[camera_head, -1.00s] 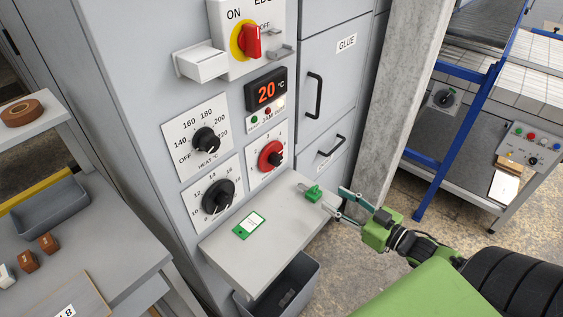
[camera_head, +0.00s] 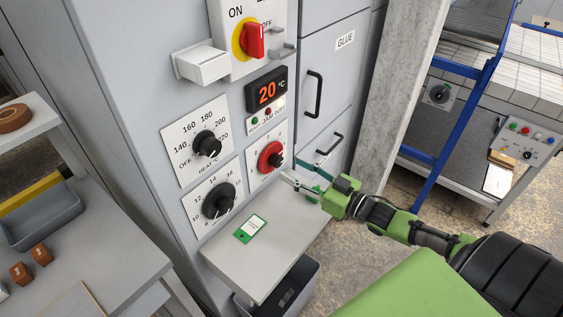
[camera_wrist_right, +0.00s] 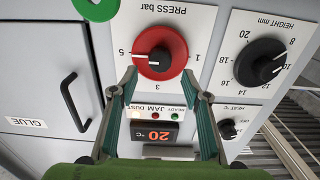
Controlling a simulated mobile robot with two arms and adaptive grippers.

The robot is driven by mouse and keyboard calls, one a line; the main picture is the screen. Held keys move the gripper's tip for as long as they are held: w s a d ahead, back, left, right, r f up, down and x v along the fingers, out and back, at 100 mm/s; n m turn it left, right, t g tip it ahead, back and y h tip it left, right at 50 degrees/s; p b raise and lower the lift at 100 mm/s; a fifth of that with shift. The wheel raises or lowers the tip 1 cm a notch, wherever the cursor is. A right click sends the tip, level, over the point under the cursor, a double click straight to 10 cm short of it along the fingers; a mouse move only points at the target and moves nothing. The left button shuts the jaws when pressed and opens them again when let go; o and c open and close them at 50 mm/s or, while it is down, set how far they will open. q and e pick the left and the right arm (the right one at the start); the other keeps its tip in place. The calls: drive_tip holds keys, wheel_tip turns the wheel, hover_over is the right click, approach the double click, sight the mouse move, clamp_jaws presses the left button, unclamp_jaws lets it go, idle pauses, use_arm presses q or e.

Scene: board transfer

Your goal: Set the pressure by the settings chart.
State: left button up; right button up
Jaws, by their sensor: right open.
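The red pressure knob (camera_head: 270,157) sits on a white plate on the grey machine front. In the right wrist view the knob (camera_wrist_right: 160,52) is upside down, under the words PRESS bar. Its white pointer line lies toward the 5 mark. My right gripper (camera_head: 291,168) is open and empty, just in front of the knob. In the wrist view its fingertips (camera_wrist_right: 159,75) stand apart below the knob; I cannot tell whether they touch it. My left gripper is out of view.
A black heat knob (camera_head: 207,144) and a black height knob (camera_head: 218,200) are beside the pressure knob. The display (camera_head: 266,90) above reads 20 °C. The red main switch (camera_head: 253,41) is higher up. The grey shelf (camera_head: 268,260) juts out below; a concrete pillar (camera_head: 404,100) stands right.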

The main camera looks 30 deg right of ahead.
sight(280, 162)
drive_tip(key=shift+x, duration=2.75)
drive_tip(key=c, duration=1.1)
